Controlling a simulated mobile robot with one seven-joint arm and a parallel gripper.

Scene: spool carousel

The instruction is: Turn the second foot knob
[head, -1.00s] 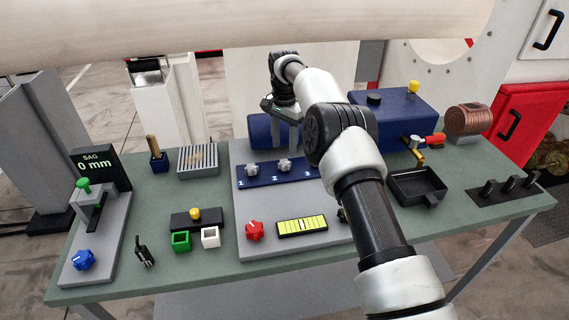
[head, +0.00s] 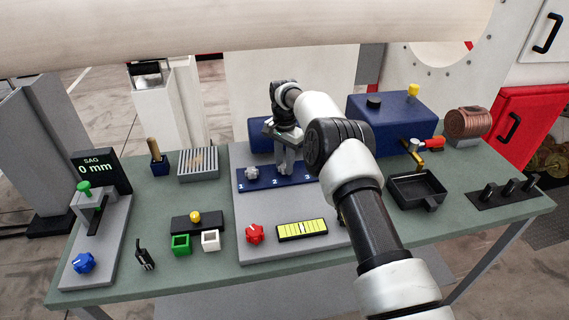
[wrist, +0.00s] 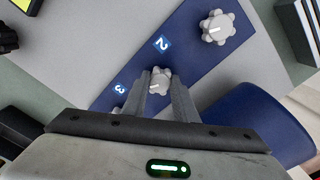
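A dark blue strip (head: 262,183) carries grey lobed foot knobs labelled 1, 2 and 3. My gripper (head: 286,168) is down over the second knob and hides it in the head view. In the wrist view the second knob (wrist: 160,80) sits by the label 2, between the tips of my gripper's fingers (wrist: 162,82). The fingers stand apart on either side of it; whether they touch it is unclear. The first knob (head: 252,172) is free to the left, and also shows in the wrist view (wrist: 217,27). The third knob is mostly hidden.
A red knob (head: 254,234) and a yellow-green level (head: 302,230) lie in front of the strip on the grey plate. A blue cylinder (head: 260,136) is behind it. A black tray (head: 418,187) and blue box (head: 394,122) stand to the right. The SAG display (head: 96,168) reads 0 mm.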

